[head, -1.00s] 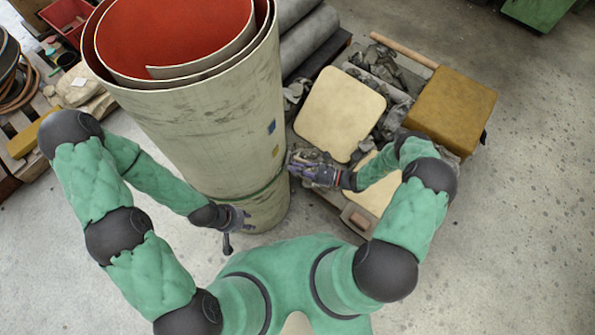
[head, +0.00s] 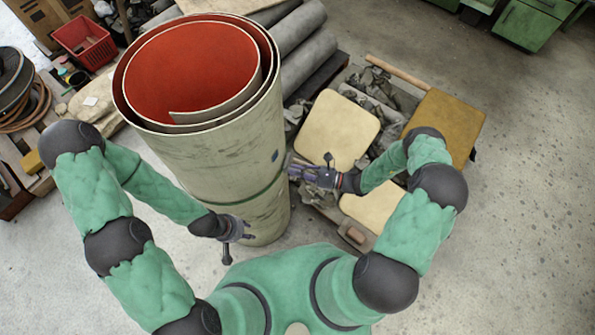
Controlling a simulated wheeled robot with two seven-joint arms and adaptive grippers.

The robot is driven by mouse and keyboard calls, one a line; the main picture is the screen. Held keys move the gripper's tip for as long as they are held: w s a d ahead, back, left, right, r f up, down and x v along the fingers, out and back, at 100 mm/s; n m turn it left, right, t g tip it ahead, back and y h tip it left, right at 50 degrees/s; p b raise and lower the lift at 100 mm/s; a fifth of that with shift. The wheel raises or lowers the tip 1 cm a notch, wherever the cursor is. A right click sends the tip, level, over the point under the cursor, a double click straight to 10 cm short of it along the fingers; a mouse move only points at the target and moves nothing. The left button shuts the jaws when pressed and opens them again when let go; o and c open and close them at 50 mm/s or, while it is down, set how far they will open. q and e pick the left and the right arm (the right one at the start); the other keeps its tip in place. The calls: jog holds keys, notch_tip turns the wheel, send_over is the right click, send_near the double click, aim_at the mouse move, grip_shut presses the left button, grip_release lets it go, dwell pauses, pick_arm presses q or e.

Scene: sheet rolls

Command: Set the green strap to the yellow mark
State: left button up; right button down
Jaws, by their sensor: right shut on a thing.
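A large upright roll of pale, scuffed sheet (head: 215,165) with a red inner face stands left of centre. The green strap (head: 262,194) runs around its lower part as a thin line, rising to the right in the picture. A small blue mark (head: 275,156) is on the roll above the strap. I cannot make out the yellow mark now. My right gripper (head: 293,169) is at the roll's right side, shut at the strap's right visible end; the grip itself is too small to see clearly. My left gripper (head: 246,229) is low at the roll's front, below the strap; its fingers are unclear.
A pallet at the right carries cream pads (head: 338,130), an ochre block (head: 445,125) and grey scraps. Grey rolls (head: 300,60) lie behind. A red crate (head: 84,42) and coiled hose (head: 20,95) are at the left. The floor at the right is open.

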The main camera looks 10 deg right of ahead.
jog(key=c, duration=1.5)
grip_release()
jog(key=v, duration=1.2)
